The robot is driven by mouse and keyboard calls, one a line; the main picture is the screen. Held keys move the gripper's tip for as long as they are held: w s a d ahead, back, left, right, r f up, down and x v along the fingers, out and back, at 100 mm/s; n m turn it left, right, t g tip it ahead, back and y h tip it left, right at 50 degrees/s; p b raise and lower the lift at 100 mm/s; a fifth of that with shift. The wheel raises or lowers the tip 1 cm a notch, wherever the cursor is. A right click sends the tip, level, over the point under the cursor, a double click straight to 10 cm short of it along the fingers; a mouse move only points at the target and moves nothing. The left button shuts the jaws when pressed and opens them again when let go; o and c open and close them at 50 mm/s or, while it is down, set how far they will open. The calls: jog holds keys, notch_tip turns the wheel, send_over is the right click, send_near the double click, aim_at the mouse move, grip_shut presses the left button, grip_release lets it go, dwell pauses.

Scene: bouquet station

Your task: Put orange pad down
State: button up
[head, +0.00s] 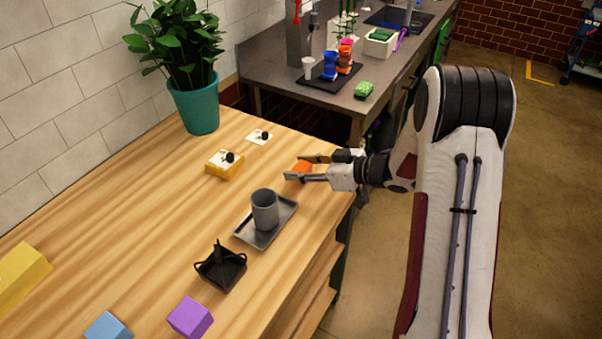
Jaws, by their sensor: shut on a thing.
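The orange pad (303,166) is a small orange block between the fingers of my gripper (301,169), near the right edge of the wooden table (150,220). My gripper reaches in from the right and is shut on the pad. The fingers hide part of the pad. I cannot tell whether the pad touches the table top or is held just above it.
A grey cup on a metal tray (246,236) stands in front of my gripper. A yellow block with a white card (225,163), another card (259,137) and a potted plant (196,100) are to the left. A black caddy (220,269) and purple block (190,317) lie nearer.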

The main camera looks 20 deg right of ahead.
jog(key=shift+f, duration=1.05)
jog(key=shift+f, duration=0.1)
jog(key=o, duration=1)
jog(key=shift+d, duration=0.1)
jog(key=shift+v, duration=6)
